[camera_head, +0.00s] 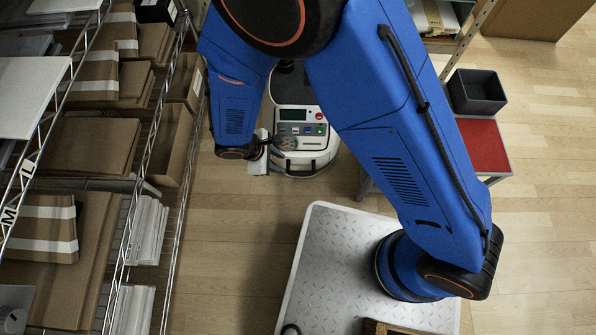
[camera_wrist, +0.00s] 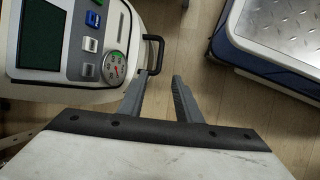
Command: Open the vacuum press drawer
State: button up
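The vacuum press (camera_head: 300,142) is a white rounded machine with a green screen, coloured buttons and a dial. It stands on the floor at upper centre in the head view and fills the upper left of the wrist view (camera_wrist: 78,50). Its black drawer handle (camera_wrist: 158,50) sticks out at the press's front edge, and no drawer gap shows. My gripper (camera_wrist: 160,76) is open, its two grey fingers apart with nothing between them. The fingertips are just short of the handle, the left one closest; contact cannot be told. In the head view my gripper (camera_head: 274,147) is beside the press's front left.
A wire shelf with cardboard boxes (camera_head: 92,146) runs along the left. A red-topped table (camera_head: 484,146) with a dark bin (camera_head: 476,91) stands at right. The metal-plate surface (camera_head: 325,270) is in front, also at upper right in the wrist view (camera_wrist: 290,25). Wooden floor lies free between.

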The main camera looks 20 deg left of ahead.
aim_at(300, 173)
jog(key=x, duration=1.6)
jog(key=shift+d+f, duration=0.1)
jog(key=shift+d, duration=0.05)
grip_shut()
